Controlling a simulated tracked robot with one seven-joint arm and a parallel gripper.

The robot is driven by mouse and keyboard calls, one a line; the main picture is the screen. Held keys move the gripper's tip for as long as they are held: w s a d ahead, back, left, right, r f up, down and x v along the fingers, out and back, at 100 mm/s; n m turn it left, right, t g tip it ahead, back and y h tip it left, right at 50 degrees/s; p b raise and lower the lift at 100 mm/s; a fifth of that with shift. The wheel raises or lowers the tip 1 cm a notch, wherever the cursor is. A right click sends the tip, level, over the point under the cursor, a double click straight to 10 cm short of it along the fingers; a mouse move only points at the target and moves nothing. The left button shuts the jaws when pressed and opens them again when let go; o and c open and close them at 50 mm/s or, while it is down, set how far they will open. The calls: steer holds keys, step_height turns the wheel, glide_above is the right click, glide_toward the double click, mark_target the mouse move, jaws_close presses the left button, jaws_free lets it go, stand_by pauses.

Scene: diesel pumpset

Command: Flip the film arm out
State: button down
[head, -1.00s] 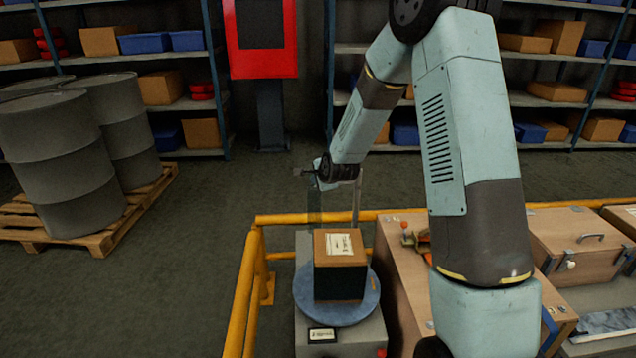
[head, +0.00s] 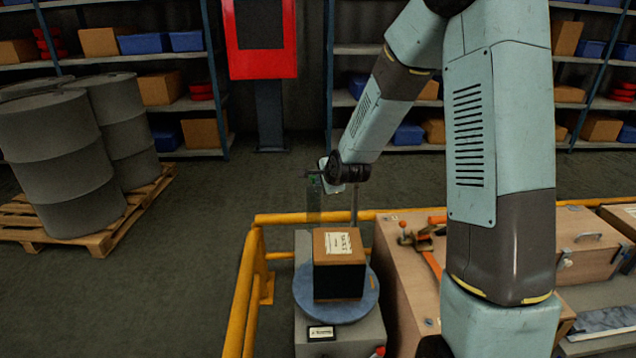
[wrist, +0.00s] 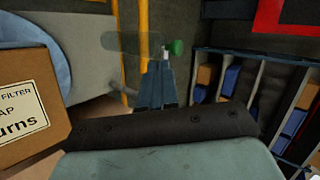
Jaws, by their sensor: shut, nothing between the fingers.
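A translucent film panel (head: 314,207) hangs upright behind the carton, left of a thin grey post (head: 354,205). I take it for the film arm. A green knob (head: 314,180) shows at its upper part. In the wrist view the panel (wrist: 130,43) lies just beyond my fingertips, with the green knob (wrist: 176,47) at its right end. My gripper (wrist: 155,68) is shut and empty, its tips close to the knob's pale stem. I cannot tell whether they touch. In the head view my gripper (head: 308,174) is small, at the panel's top.
A labelled carton (head: 339,275) sits on a round blue-grey turntable (head: 307,295). A yellow rail (head: 247,290) runs along the left and behind. A wooden crate (head: 402,270) with an orange tool (head: 428,245) stands to the right.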

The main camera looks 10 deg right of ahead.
steer(key=v, duration=0.4)
steer(key=shift+s+a+r, duration=0.15)
steer(key=shift+s+a, duration=0.15)
steer(key=shift+s, duration=0.15)
steer(key=s+d+r+n+g+h, duration=0.1)
steer(key=s+d+r+n, duration=0.2)
steer(key=s, duration=0.8)
steer(key=s+d+r+n+g, duration=0.2)
steer(key=s+d+r+n, duration=0.2)
steer(key=s+r+n, duration=0.3)
steer(key=s+d+r+n+g+h, duration=0.1)
steer(key=s+d+r+n, duration=0.3)
steer(key=s+r, duration=0.4)
steer(key=s+n, duration=0.1)
steer(key=s, duration=0.6)
steer(key=shift+s+r+h, duration=0.3)
steer(key=shift+s, duration=0.1)
